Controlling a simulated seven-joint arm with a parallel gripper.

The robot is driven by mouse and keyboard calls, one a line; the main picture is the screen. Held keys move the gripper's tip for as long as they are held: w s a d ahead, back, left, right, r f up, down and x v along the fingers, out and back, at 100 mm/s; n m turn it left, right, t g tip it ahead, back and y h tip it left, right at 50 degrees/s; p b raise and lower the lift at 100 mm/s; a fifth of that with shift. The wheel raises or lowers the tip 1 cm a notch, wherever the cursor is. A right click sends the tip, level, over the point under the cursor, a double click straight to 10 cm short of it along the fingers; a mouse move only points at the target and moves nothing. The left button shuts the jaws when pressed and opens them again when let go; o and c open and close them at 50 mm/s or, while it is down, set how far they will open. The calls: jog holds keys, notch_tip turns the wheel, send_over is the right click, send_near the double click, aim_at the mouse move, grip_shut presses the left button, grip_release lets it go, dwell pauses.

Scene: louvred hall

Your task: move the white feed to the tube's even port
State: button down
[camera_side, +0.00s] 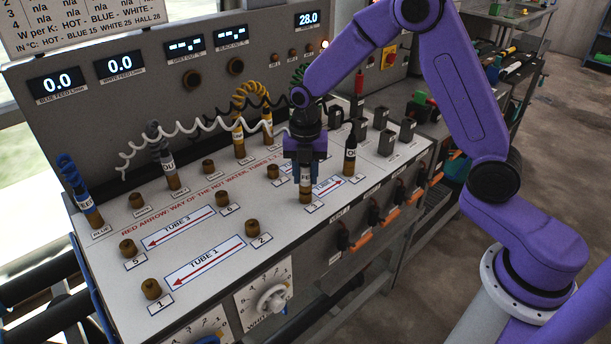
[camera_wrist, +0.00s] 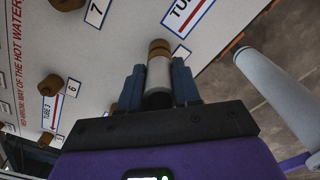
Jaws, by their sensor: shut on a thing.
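The white feed is a white coiled hose (camera_side: 190,131) that runs from the left of the bench to my gripper (camera_side: 305,178). My gripper is shut on its pale plug (camera_wrist: 158,75), which has a brass end in the wrist view. The plug stands upright at port 3 (camera_side: 305,197), at one end of the tube 2 label (camera_side: 328,187). I cannot tell whether it is fully seated. At the label's other end, port 4 holds an upright black plug (camera_side: 350,158). The gripper fingers (camera_wrist: 158,85) hide part of the held plug.
Brass ports 1 (camera_side: 151,290), 2 (camera_side: 252,228), 5 (camera_side: 128,248) and 6 (camera_side: 223,199) are bare, as is the white parking post (camera_side: 136,201). A blue plug (camera_side: 92,215), a grey plug (camera_side: 170,173) and a yellow hose (camera_side: 250,87) stand behind. Black blocks (camera_side: 388,142) stand right.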

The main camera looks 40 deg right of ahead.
jog(key=shift+r, duration=3.2)
jog(key=w+d+r+m, duration=0.3)
jog(key=w+d+m, duration=0.3)
jog(key=w+d, duration=0.85)
jog(key=shift+s+d+f, duration=0.25)
jog(key=shift+f, duration=0.85)
jog(key=shift+s+d+f, duration=0.25)
jog(key=shift+f, duration=0.8)
jog(key=shift+s+d+f, duration=0.25)
jog(key=shift+f, duration=0.85)
jog(key=shift+f, duration=0.25)
jog(key=shift+f, duration=1.35)
